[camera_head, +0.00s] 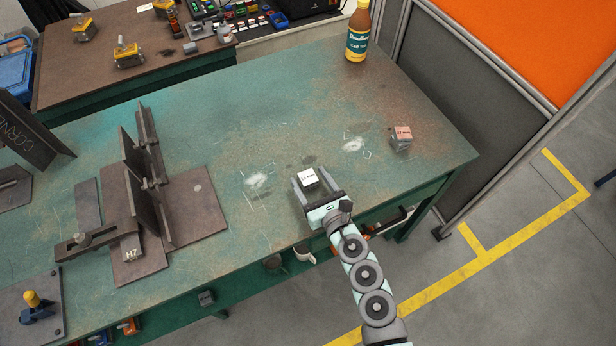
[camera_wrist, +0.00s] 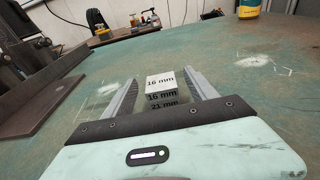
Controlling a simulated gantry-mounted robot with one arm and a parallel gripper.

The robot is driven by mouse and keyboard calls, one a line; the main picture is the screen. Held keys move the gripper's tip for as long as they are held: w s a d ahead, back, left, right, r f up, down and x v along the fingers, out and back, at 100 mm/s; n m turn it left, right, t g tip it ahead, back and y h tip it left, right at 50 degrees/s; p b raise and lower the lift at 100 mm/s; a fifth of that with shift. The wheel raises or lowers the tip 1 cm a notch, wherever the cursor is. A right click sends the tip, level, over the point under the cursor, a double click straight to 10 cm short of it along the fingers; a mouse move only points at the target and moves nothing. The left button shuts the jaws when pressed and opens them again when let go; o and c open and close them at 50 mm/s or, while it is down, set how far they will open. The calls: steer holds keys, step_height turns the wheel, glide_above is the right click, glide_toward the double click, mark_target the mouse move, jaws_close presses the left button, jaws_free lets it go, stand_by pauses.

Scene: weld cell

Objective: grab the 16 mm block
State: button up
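A small block (camera_head: 308,177) with a white top lies near the front edge of the green table. In the wrist view the block (camera_wrist: 160,82) reads "16 mm" on its pale top and dark front. A second dark face (camera_wrist: 163,104) reading "21 mm" shows directly below it, apparently another block under it. My gripper (camera_head: 305,175) is open, with its fingers on either side of the block. In the wrist view my gripper (camera_wrist: 163,76) shows a gap between each finger and the block. The lower block's base is hidden.
Another labelled block (camera_head: 401,138) stands to the right on the table (camera_head: 270,110), its label hard to read. A bottle (camera_head: 358,35) stands at the back. Dark steel plates and upright fixtures (camera_head: 145,170) fill the left side. The table around my gripper is clear.

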jaws_close()
stand_by(0.5)
